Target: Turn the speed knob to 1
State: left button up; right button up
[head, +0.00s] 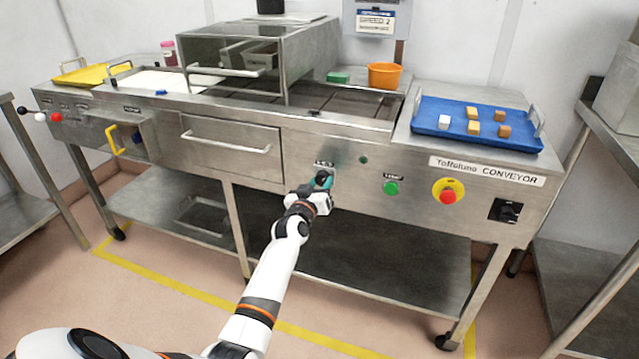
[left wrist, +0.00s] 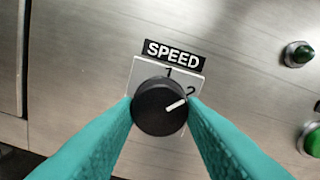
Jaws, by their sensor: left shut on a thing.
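The speed knob (left wrist: 154,113) is a round black dial with a white pointer line, under a black "SPEED" label (left wrist: 174,54). A white plate (left wrist: 146,72) behind it carries the marks 1 at the top and 2 at the upper right. The pointer aims right and slightly up, at the 2. My left gripper (head: 325,180) is at the conveyor's front panel, its teal fingers shut on the knob from both sides. In the head view the gripper mostly hides the knob. My right gripper is not in view.
Right of the knob are a green button (head: 391,188), a red button on yellow (head: 448,196) and a black switch (head: 507,211). A blue tray (head: 428,110) with several small cubes and an orange bucket (head: 384,76) stand on top. A wall sign (head: 375,22) appears to read speed 2.

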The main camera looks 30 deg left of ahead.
pick_arm(q)
jog(key=n, duration=0.3)
jog(key=shift+n+p, duration=0.35)
jog(key=shift+n, duration=0.05)
jog(key=n, duration=0.4)
jog(key=shift+d+n, duration=0.1)
jog(key=shift+n, duration=0.3)
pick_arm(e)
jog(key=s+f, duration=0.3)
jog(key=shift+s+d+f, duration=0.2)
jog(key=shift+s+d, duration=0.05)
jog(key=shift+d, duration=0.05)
pick_arm(q)
jog(key=o, duration=1)
jog(key=shift+p, duration=0.3)
